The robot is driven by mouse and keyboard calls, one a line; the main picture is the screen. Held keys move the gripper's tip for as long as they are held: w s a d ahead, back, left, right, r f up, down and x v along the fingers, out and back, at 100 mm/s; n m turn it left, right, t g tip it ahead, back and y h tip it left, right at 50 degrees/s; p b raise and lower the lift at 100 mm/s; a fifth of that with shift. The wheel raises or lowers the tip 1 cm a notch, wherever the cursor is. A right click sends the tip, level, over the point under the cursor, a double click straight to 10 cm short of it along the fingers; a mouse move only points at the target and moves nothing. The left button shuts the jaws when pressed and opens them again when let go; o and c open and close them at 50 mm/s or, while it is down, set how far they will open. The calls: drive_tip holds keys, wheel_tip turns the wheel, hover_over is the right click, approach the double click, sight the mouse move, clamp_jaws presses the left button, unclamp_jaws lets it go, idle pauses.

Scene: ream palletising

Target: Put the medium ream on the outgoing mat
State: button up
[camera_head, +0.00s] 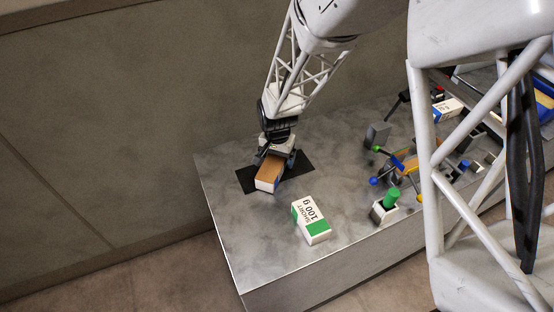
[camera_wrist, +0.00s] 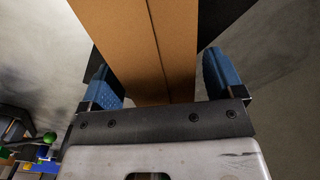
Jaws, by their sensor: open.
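In the wrist view the brown face of the ream (camera_wrist: 150,45) lies between the two blue fingers of my gripper (camera_wrist: 160,78), with a gap on each side. The jaws are open. A corner of the mat (camera_wrist: 222,18) shows beside the ream.
A white and green ream (camera_head: 311,220) marked "SHORT 100 g" lies in front of the mat. A small holder with a green-topped piece (camera_head: 390,199), a coloured knobbed fixture (camera_head: 404,162) and a grey block (camera_head: 377,135) stand to the right. The table's left front is clear.

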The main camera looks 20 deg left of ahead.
wheel_tip(320, 180, up, 11)
idle(0.5)
idle(0.8)
drive_tip(key=s+d+r, duration=0.2)
drive_tip(key=d+r, duration=0.3)
drive_tip(key=d, duration=0.3)
drive_tip(key=s+d+r+t, duration=0.15)
drive_tip(key=d+r, duration=0.25)
drive_tip(key=d, duration=0.4)
drive_tip(key=s+d+r, duration=0.2)
drive_tip(key=d+r, duration=0.3)
drive_tip(key=d, duration=0.4)
drive_tip(key=s+d+r+t, duration=0.1)
drive_tip(key=s+d+r, duration=0.3)
drive_tip(key=s+d, duration=1.2)
drive_tip(key=shift+s+d+r, duration=0.2)
drive_tip(key=shift+s+d, duration=0.2)
drive_tip(key=shift+s, duration=0.4)
